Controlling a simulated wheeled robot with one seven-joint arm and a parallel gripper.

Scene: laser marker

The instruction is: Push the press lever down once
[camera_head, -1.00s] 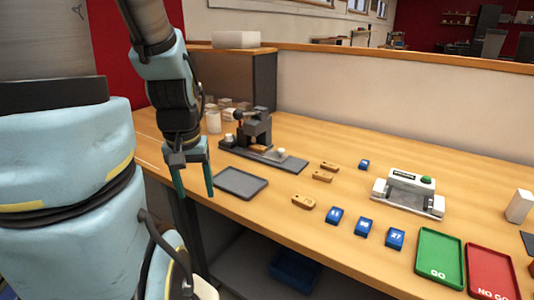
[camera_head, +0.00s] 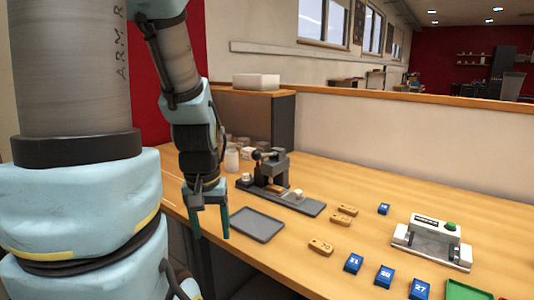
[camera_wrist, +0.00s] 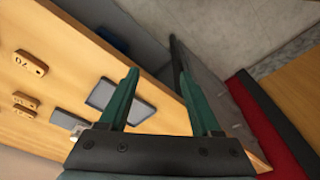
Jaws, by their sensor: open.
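The dark grey press (camera_head: 273,170) stands on a long grey base plate (camera_head: 311,207) at the back left of the wooden table. Its lever (camera_head: 258,155) shows as a short arm with a dark round knob at the upper left of the press. My gripper (camera_head: 209,232) hangs at the table's front left edge, left of the grey tray, in front of the press and apart from it. Its two green fingers point down, spread and empty. The wrist view shows the open fingers (camera_wrist: 159,76) too; the lever cannot be made out there.
Wooden tags (camera_head: 320,247) and blue numbered blocks (camera_head: 384,275) lie to the right. A white device with a green button (camera_head: 432,240) stands farther right. Jars (camera_head: 232,160) stand behind left of the press.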

